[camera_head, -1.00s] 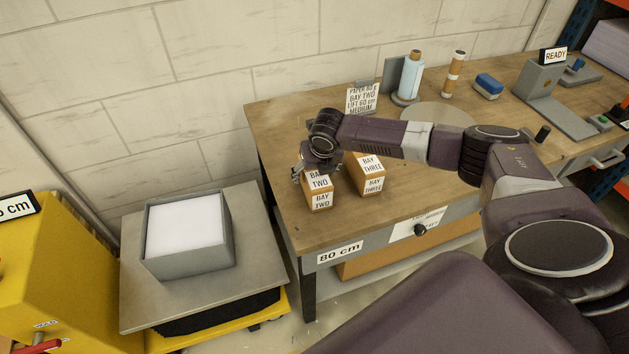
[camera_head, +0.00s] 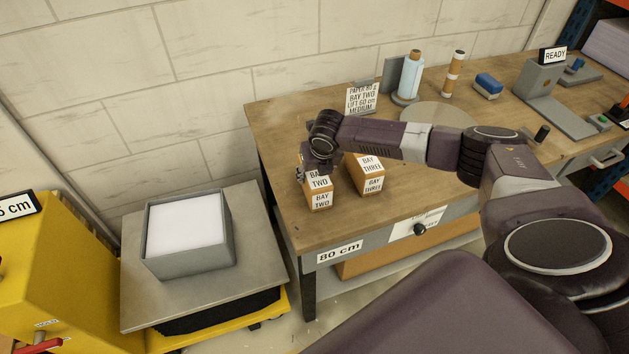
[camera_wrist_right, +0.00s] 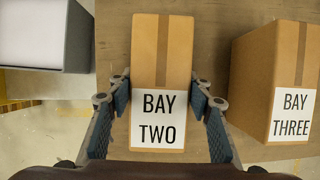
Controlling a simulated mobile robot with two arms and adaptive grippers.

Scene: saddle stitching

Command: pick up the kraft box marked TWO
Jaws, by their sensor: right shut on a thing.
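The kraft box marked BAY TWO (camera_head: 319,198) stands upright near the left end of the wooden table. My right gripper (camera_head: 316,171) is over it from above, and its fingers hide part of the box top. In the right wrist view the box (camera_wrist_right: 162,62) lies between the two blue-padded fingers of my right gripper (camera_wrist_right: 162,108), one on each side and shut on it. The box appears to rest on the table. My left gripper is not in view.
A kraft box marked BAY THREE (camera_head: 372,184) stands close to the right. A sign (camera_head: 361,100) stands behind. A grey tray of white paper (camera_head: 188,263) sits on a lift platform (camera_head: 140,303) left of the table (camera_head: 277,128). Bare wall lies behind.

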